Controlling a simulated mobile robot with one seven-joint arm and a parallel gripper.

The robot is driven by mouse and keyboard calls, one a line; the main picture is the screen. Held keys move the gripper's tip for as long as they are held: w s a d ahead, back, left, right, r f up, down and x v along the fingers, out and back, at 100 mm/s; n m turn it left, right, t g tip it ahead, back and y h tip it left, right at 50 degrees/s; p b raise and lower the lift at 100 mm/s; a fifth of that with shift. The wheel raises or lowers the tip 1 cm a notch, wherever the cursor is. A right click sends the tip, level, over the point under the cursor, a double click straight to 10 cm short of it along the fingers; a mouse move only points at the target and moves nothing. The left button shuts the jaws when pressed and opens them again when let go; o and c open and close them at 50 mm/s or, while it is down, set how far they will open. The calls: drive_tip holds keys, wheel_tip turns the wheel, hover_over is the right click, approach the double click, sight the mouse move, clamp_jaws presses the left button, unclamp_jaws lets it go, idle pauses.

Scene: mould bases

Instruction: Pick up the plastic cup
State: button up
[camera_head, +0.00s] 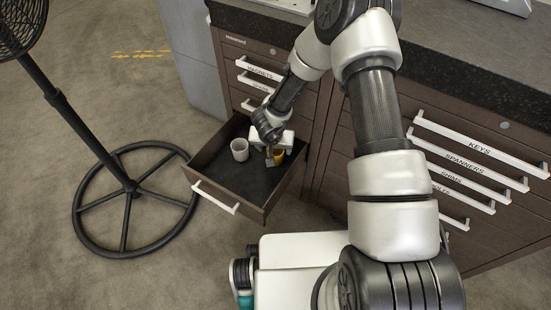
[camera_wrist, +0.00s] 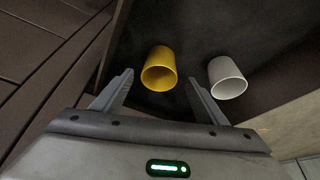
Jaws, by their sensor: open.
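A yellow cup (camera_head: 279,157) and a white cup (camera_head: 240,149) stand apart in the open drawer (camera_head: 222,194). The pictures do not show clearly which one is plastic. In the wrist view, the yellow cup (camera_wrist: 158,70) lies ahead, between the lines of my two fingers, and the white cup (camera_wrist: 227,78) is to the right, outside the right finger. My gripper (camera_head: 270,161) is over the drawer, close to the yellow cup and partly hiding it in the head view. In the wrist view my gripper (camera_wrist: 160,77) is open, with nothing held.
The drawer walls surround the cups closely, with bare dark floor in front of them. Closed labelled drawers (camera_head: 480,165) and a countertop (camera_head: 470,60) stand on the right. A fan's round base (camera_head: 128,250) is on the floor to the left.

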sight(275, 152)
drive_tip(key=b+x, duration=0.2)
drive_tip(key=x, duration=0.4)
drive_tip(key=shift+b, duration=0.35)
drive_tip(key=shift+r, duration=0.1)
drive_tip(key=c, duration=1.1)
